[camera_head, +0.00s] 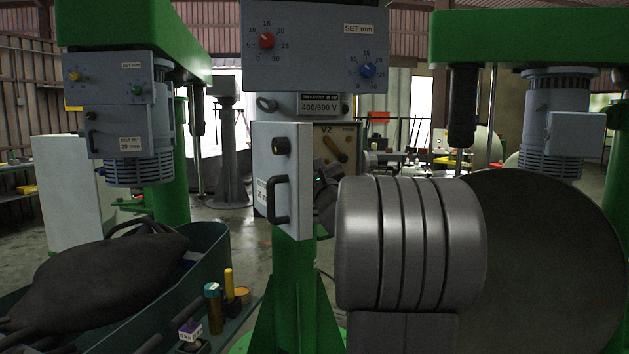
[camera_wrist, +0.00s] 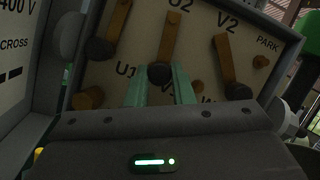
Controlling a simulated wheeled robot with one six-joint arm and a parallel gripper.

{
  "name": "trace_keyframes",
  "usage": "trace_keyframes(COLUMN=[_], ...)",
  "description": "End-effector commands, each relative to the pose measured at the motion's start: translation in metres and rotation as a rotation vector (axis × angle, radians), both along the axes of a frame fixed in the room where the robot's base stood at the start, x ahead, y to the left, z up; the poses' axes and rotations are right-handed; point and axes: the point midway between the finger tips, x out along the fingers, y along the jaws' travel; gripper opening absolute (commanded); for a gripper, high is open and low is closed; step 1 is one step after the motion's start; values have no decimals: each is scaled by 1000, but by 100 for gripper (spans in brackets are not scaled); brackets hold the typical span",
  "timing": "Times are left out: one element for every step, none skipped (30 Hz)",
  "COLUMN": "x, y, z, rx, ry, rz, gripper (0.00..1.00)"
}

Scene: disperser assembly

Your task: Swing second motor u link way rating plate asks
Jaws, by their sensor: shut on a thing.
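The terminal board (camera_wrist: 202,52) fills the top of the wrist view, with the labels U1, U2, V2 and PARK. Three brown links with dark knobs lie on it: a left link (camera_wrist: 117,22), a middle link (camera_wrist: 169,38) and a right link (camera_wrist: 227,62). My gripper (camera_wrist: 160,74) has its two pale green fingers shut on the dark knob at the middle link's lower end, just right of U1. Lower labels are partly hidden. In the head view the board (camera_head: 350,133) shows V2 and one link. The rating plate (camera_head: 319,106) above it reads 400/690 V.
The open grey cover (camera_head: 283,180) with a black handle stands left of the board. A control box (camera_head: 315,45) with red and blue dials is above. Machines with motors (camera_head: 138,165) (camera_head: 550,165) stand at both sides. A dark bag (camera_head: 100,275) lies in a tray (camera_head: 215,245) at left.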

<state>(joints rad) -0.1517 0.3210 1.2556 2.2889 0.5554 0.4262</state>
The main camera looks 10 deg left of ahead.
Motion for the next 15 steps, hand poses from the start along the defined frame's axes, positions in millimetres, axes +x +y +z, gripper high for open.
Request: trace_keyframes(x=[-1,-1,-1,-1,-1,-1,-1,-1,-1,-1,-1,-1,-1,-1,-1], y=[1,2,2,3,3,3,3,3,3,3,4,4,3,3,3], z=[-4,-4,-3,-3,-3,-3,-2,-2,-2,-2,-1,-1,-1,-1,-1], rx=[12,19,28,33,38,42,45,47,48,49,50,50,50,50,50], ry=[5,8,13,15,18,20,21,22,22,23,23,23,23,23,23], rz=[0,0,0,0,1,0,0,0,-1,0,-1,-1,-1,-1,-1], gripper=[0,0,0,0,0,0,0,0,0,0,0,0,0,0,0])
